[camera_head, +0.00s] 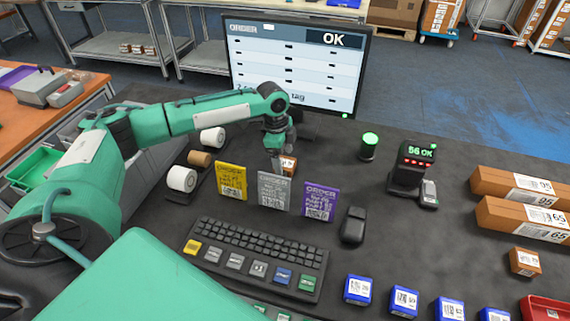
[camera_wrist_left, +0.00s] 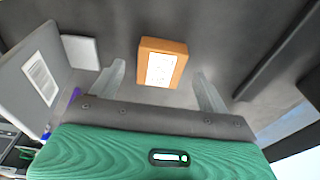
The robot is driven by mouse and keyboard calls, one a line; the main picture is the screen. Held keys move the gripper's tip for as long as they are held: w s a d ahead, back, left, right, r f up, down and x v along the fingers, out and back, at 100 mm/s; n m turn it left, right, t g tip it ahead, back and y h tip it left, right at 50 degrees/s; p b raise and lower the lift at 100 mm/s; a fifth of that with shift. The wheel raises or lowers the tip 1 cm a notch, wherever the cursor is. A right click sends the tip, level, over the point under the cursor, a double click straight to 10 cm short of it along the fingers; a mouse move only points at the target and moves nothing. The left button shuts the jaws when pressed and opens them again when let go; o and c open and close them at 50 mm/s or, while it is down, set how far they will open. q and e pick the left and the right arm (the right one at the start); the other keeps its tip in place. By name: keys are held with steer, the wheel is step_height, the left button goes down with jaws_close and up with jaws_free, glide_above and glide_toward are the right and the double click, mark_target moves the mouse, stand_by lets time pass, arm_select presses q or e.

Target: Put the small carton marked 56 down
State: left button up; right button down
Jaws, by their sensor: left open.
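A small brown carton (camera_head: 289,165) with a white label sits on the dark table, behind the grey order card and in front of the monitor. Its number is too small to read. My left gripper (camera_head: 277,152) is right at the carton and partly covers it in the head view. In the left wrist view the carton (camera_wrist_left: 162,62) lies between the two spread fingers of the left gripper (camera_wrist_left: 160,85), with a gap on each side. The left gripper is open. My right gripper is not in view.
Yellow (camera_head: 231,181), grey (camera_head: 273,191) and purple (camera_head: 319,201) order cards stand close in front. The scanner (camera_head: 412,170) reads "56 OK". The monitor (camera_head: 297,65) shows OK. Another small carton (camera_head: 525,261) and long cartons lie at right.

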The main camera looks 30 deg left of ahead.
mark_target(284, 163)
arm_select(q)
step_height(284, 163, down, 2)
steer(key=shift+d+f, duration=0.15)
steer(key=c, duration=1.2)
steer(key=shift+c, duration=0.3)
steer(key=shift+w+r, duration=0.1)
steer(key=shift+r, duration=0.1)
step_height(284, 163, up, 20)
steer(key=b, duration=0.2)
steer(key=shift+f, duration=0.15)
